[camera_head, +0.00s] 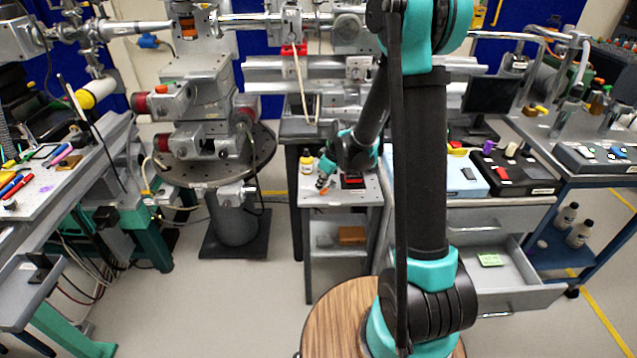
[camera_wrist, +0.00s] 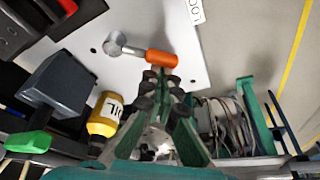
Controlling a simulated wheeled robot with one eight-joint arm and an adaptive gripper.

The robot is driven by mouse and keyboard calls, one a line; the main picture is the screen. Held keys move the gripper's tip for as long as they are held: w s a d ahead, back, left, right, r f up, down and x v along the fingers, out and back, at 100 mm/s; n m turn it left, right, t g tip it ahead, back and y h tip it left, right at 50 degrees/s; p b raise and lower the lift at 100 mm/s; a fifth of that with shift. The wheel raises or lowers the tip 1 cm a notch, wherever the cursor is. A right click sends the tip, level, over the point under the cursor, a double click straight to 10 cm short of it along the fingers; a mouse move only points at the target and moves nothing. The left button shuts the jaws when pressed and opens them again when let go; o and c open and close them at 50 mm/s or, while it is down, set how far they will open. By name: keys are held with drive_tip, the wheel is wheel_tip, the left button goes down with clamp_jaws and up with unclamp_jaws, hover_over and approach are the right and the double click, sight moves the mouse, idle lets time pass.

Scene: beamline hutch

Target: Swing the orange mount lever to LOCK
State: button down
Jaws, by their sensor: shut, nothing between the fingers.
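The orange mount lever (camera_wrist: 162,58) shows in the wrist view as an orange grip on a metal arm. The arm runs left to a round silver pivot (camera_wrist: 115,44) on a pale plate (camera_wrist: 200,75). A white label (camera_wrist: 195,12), partly cut off by the top edge, seems to read LOCK. My gripper (camera_wrist: 160,76) is shut and empty, its fingertips right beside the orange grip; I cannot tell if they touch it. In the head view my gripper (camera_head: 322,185) is low over the small bench, and the lever (camera_head: 324,191) is a small orange spot beside it.
A yellow oil bottle (camera_wrist: 104,115) stands close to the gripper, left of it in the wrist view. A grey-blue block (camera_wrist: 58,84) and a green-ended part (camera_wrist: 28,142) lie farther left. In the head view, an open drawer (camera_head: 515,290) juts out at right.

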drive_tip(key=n, duration=0.1)
drive_tip(key=s+d+n+g, duration=0.1)
drive_tip(key=n, duration=0.1)
drive_tip(key=d+n, duration=0.1)
drive_tip(key=n, duration=0.1)
drive_tip(key=shift+s+g+y, duration=0.3)
drive_tip(key=shift+y, duration=0.1)
drive_tip(key=shift+s+d, duration=0.2)
drive_tip(key=shift+d, duration=0.5)
drive_tip(key=a, duration=0.4)
drive_tip(key=shift+r, duration=0.35)
drive_tip(key=v, duration=1)
drive_tip(key=shift+w, duration=0.35)
